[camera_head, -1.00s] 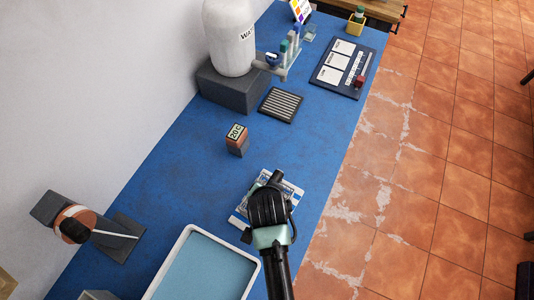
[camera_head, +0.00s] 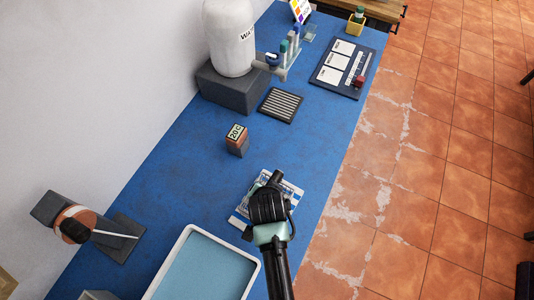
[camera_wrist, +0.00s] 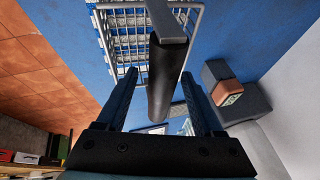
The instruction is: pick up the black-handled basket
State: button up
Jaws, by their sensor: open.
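The wire basket (camera_wrist: 120,28) has a pale metal mesh and stands on the blue bench; in the head view, part of it shows beside my gripper (camera_head: 291,190). Its black handle (camera_wrist: 163,80) is a thick dark bar crossing the middle of the wrist view. My gripper (camera_wrist: 158,76) is open, with one finger on each side of the handle. I see gaps between the fingers and the handle. In the head view my gripper (camera_head: 272,184) is above the basket and hides most of it.
A white tray with a blue inside (camera_head: 178,243) lies at the near left. A ridged dark plate (camera_head: 281,105), a grey block (camera_head: 231,91) and a chart board (camera_head: 342,68) lie further back.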

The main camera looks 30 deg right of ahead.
grip_shut()
dwell(0.4)
dwell(1.1)
